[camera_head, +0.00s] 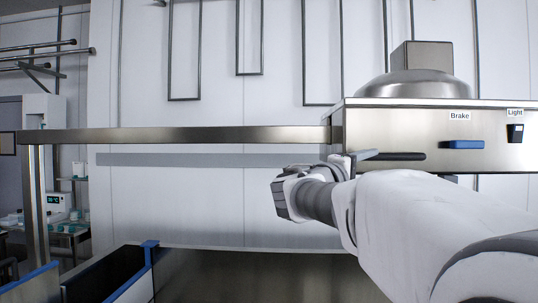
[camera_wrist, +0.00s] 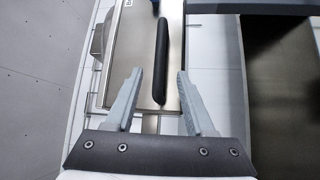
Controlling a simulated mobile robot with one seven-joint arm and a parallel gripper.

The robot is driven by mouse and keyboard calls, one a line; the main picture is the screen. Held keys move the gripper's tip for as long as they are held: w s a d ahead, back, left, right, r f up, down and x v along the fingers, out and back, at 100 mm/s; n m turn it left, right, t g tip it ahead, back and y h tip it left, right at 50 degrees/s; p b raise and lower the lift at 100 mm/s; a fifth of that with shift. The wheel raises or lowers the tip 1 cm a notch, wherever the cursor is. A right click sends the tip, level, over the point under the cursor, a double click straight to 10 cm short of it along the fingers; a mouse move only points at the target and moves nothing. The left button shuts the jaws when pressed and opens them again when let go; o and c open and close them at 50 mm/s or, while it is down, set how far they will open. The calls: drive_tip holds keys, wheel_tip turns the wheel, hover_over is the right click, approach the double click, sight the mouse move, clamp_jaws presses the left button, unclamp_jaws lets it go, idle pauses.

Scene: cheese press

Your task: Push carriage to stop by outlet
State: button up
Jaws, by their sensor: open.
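The carriage (camera_head: 400,130) is a steel box with a domed top at the right end of a long steel rail (camera_head: 220,135) in the head view. Its front has a black bar handle (camera_head: 400,156), a blue lever (camera_head: 462,144) labelled "Brake" and a switch (camera_head: 515,133) labelled "Light". My gripper (camera_head: 362,155) is at the handle's left end. In the wrist view my gripper (camera_wrist: 159,72) is open, and the black handle (camera_wrist: 161,60) shows between its two grey fingers, with gaps on both sides. I cannot make out the outlet or the stop.
The rail runs left from the carriage to a steel post (camera_head: 37,210) and looks clear. Below left are dark containers with blue edges (camera_head: 150,250). A steel surface (camera_head: 250,272) lies below the rail. Shelves with equipment (camera_head: 65,205) stand at far left.

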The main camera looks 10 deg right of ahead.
sight(389, 158)
drive_tip(key=p+x, duration=0.2)
drive_tip(key=x, duration=0.9)
drive_tip(key=shift+w+d, duration=0.2)
drive_tip(key=shift+d, duration=0.15)
drive_tip(key=shift+c, duration=0.2)
clamp_jaws()
idle(0.6)
